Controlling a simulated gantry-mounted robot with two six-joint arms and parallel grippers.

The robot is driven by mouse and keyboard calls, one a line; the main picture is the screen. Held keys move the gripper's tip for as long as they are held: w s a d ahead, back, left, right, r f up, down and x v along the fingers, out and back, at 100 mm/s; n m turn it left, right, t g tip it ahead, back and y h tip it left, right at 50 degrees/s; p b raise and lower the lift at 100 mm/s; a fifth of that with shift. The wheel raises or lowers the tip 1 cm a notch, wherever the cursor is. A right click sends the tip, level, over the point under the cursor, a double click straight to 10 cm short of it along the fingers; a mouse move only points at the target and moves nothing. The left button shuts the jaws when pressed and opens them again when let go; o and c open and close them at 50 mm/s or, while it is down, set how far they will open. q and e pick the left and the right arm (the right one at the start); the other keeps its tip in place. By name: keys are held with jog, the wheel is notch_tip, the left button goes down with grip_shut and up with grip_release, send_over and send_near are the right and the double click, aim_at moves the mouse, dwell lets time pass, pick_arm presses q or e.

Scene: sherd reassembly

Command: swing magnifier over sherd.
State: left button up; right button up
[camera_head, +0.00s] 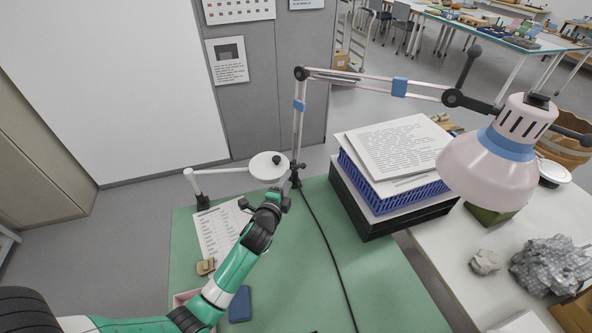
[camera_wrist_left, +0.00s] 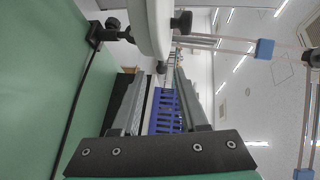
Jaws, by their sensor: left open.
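The magnifier has a white arm and a round white head (camera_head: 266,166) with a dark knob, at the back left of the green table. Its arm runs left to a short dark post. The white head also shows edge-on in the left wrist view (camera_wrist_left: 150,28), just ahead of my fingers. My left gripper (camera_head: 277,194) is close in front of and below the head. Its jaws (camera_wrist_left: 158,80) are open with nothing visible between them; I cannot tell whether they touch the head. A small tan piece (camera_head: 205,267), perhaps the sherd, lies left of my arm. My right gripper is out of view.
A pink desk lamp (camera_head: 490,165) hangs from a jointed arm over the right side. A blue crate (camera_head: 390,195) topped with papers sits on a black box. A black cable crosses the green table (camera_head: 375,285). A printed sheet (camera_head: 220,230) and blue object (camera_head: 240,304) lie near my arm.

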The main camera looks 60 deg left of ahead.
aim_at(296, 166)
pick_arm(q)
jog(key=b+x, duration=0.3)
jog(key=x, duration=0.5)
jog(key=shift+w+a+f, duration=0.15)
jog(key=shift+w+f, duration=0.05)
jog(key=shift+w+a+r, duration=0.1)
jog(key=shift+w+a, duration=0.1)
jog(key=shift+w, duration=0.05)
grip_shut()
dwell(0.8)
